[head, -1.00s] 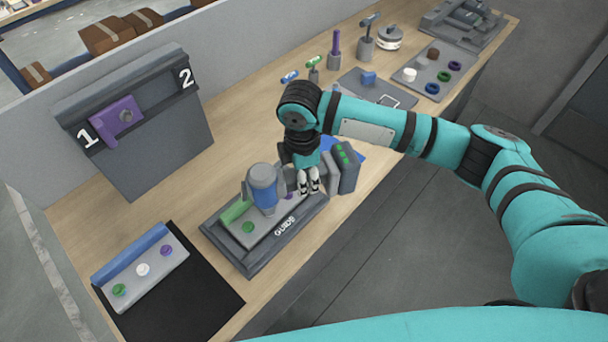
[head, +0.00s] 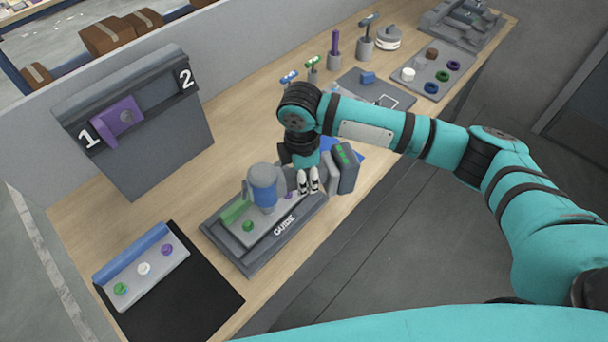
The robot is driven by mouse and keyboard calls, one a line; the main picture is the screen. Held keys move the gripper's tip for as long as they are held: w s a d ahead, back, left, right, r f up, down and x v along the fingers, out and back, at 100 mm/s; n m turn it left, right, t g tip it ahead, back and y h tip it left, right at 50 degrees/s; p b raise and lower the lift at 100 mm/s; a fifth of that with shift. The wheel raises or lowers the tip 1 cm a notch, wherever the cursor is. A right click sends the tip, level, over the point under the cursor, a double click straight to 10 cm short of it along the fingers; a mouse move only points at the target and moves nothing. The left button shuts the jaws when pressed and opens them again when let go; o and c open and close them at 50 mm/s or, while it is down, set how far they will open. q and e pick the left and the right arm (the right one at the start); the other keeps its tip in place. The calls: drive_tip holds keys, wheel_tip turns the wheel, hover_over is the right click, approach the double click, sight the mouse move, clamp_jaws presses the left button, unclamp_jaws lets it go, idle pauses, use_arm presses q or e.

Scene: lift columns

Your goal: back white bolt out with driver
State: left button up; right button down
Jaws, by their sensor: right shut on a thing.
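The driver (head: 263,188), a grey tool with a blue band, stands upright over the grey bolt plate in the tray marked GUIDE (head: 250,262). My right gripper (head: 309,182) is just right of the driver's body and shut on it; the exact grip is partly hidden. A green bolt (head: 247,226) shows left of the driver on the plate, and a purple bolt (head: 289,194) shows partly to its right. No white bolt shows between them; the driver covers that spot. A second plate with a blue back holds a white bolt (head: 144,268) between green and purple ones. My left gripper is out of view.
A grey box with green marks (head: 344,168) stands close right of my right gripper. A board marked 1 and 2 (head: 150,150) with a purple block stands at the back left. A black mat (head: 205,300) lies front left. Upright tools and a ring tray (head: 440,68) are farther back.

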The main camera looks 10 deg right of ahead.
drive_tip(key=shift+s+f, duration=0.2)
drive_tip(key=shift+f, duration=0.05)
drive_tip(key=shift+a+r+p, duration=0.1)
drive_tip(key=shift+r+p, duration=0.05)
drive_tip(key=shift+p, duration=0.6)
idle(0.8)
drive_tip(key=shift+w+a+r+p, duration=0.1)
drive_tip(key=shift+w+r+p, duration=0.05)
drive_tip(key=shift+r+p, duration=0.4)
drive_tip(key=shift+w+a+r+p, duration=0.1)
drive_tip(key=shift+r+p, duration=0.35)
drive_tip(key=shift+p, duration=0.1)
drive_tip(key=shift+s+r+p, duration=0.15)
drive_tip(key=shift+r+p, duration=0.5)
drive_tip(key=shift+r, duration=0.1)
drive_tip(key=shift+w+d+r+p, duration=0.1)
drive_tip(key=shift+r+p, duration=0.35)
drive_tip(key=shift+p, duration=0.1)
drive_tip(key=shift+w+d+r+p, duration=0.1)
drive_tip(key=shift+r+p, duration=0.35)
drive_tip(key=shift+p, duration=0.05)
drive_tip(key=shift+s+r, duration=0.1)
